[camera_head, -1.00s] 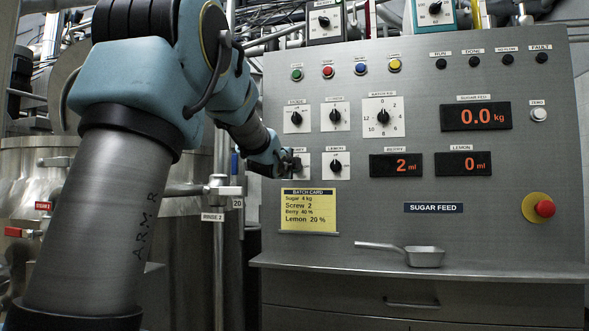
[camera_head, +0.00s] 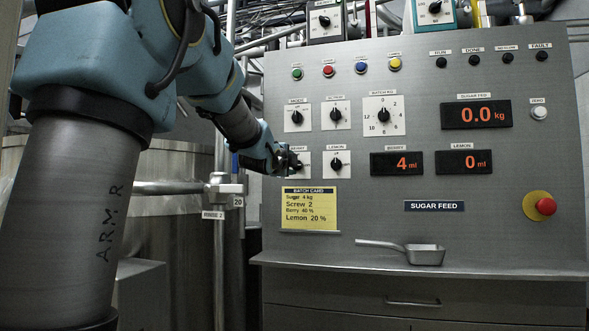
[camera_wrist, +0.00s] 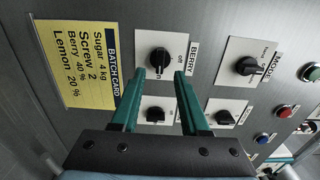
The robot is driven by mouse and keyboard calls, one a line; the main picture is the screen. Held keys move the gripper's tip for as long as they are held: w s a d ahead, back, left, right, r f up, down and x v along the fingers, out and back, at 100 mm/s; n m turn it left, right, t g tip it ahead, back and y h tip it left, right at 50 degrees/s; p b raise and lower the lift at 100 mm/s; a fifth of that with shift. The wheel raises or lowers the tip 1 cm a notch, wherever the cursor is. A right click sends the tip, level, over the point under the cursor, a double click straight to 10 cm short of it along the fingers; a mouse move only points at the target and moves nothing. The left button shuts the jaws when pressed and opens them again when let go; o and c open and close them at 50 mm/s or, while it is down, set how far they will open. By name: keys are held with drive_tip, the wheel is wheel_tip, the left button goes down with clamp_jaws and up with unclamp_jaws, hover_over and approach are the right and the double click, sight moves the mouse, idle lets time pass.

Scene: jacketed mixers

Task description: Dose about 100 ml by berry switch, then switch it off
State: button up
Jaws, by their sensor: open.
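The berry switch (camera_wrist: 160,58) is a black rotary knob on a white plate. In the wrist view it lies between and just beyond the tips of my gripper (camera_wrist: 158,73), which is open; I cannot tell whether a finger touches it. In the head view my gripper (camera_head: 292,160) is at the panel and hides much of the berry plate. The berry display (camera_head: 396,163) reads 4 ml. The lemon display (camera_head: 463,162) reads 0 ml. The knob's exact setting is hard to read.
The lemon switch (camera_head: 337,164) is close to the right of my gripper, with more knobs above. The yellow batch card (camera_head: 310,209) is below. A metal scoop (camera_head: 425,255) rests on the ledge (camera_head: 510,269). A red stop button (camera_head: 545,206) is at the right.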

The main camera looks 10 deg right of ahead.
drive_tip(key=b+v, duration=0.1)
drive_tip(key=v, duration=0.5)
drive_tip(key=shift+s, duration=0.35)
drive_tip(key=shift+a, duration=0.2)
